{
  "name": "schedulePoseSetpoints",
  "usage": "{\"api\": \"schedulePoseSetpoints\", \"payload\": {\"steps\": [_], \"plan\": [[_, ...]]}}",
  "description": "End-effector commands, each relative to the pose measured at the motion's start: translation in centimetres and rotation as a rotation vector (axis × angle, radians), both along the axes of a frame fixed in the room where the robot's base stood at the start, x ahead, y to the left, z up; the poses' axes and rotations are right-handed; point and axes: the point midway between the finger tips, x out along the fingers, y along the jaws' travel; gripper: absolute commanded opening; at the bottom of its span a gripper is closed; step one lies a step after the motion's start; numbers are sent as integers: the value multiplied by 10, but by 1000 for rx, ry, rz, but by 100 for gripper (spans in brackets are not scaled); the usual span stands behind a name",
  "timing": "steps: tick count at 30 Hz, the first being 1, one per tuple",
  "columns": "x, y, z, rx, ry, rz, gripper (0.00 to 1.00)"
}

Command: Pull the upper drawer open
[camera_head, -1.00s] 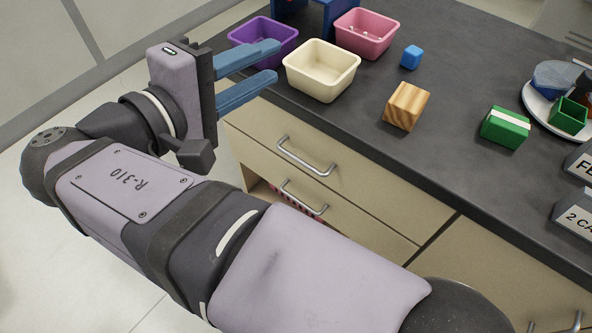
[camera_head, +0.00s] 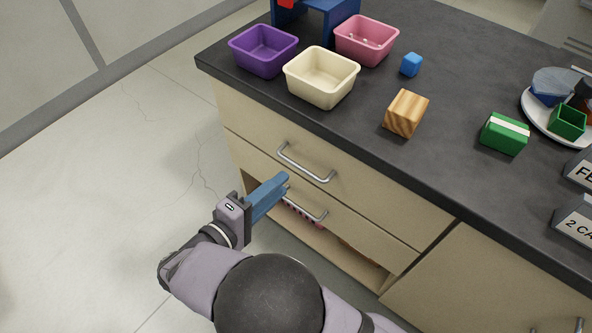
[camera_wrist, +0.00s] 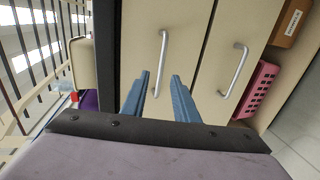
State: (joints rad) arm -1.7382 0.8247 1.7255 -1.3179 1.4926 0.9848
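The upper drawer (camera_head: 290,138) is shut, its beige front flush below the dark counter. Its silver bar handle (camera_head: 306,166) also shows in the wrist view (camera_wrist: 163,60). My gripper (camera_head: 284,181) has blue fingers and is in front of the drawers, beside the upper handle's left end in the head view. In the wrist view my gripper (camera_wrist: 158,80) is open, with the upper handle lined up between its two fingers. I cannot tell whether a finger touches the handle. The lower drawer's handle (camera_wrist: 236,68) lies outside the right finger.
The lower drawer (camera_head: 350,226) is below, with an open compartment under it holding a pink basket (camera_wrist: 258,90). Floor at left is clear.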

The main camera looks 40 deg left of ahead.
Motion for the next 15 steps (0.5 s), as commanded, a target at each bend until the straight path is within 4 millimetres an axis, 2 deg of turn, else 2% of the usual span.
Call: {"api": "schedulePoseSetpoints", "payload": {"steps": [8,15], "plan": [[6,0,-4,1,0,-2,27],[33,-1,-9,-1,0,-4,27]]}}
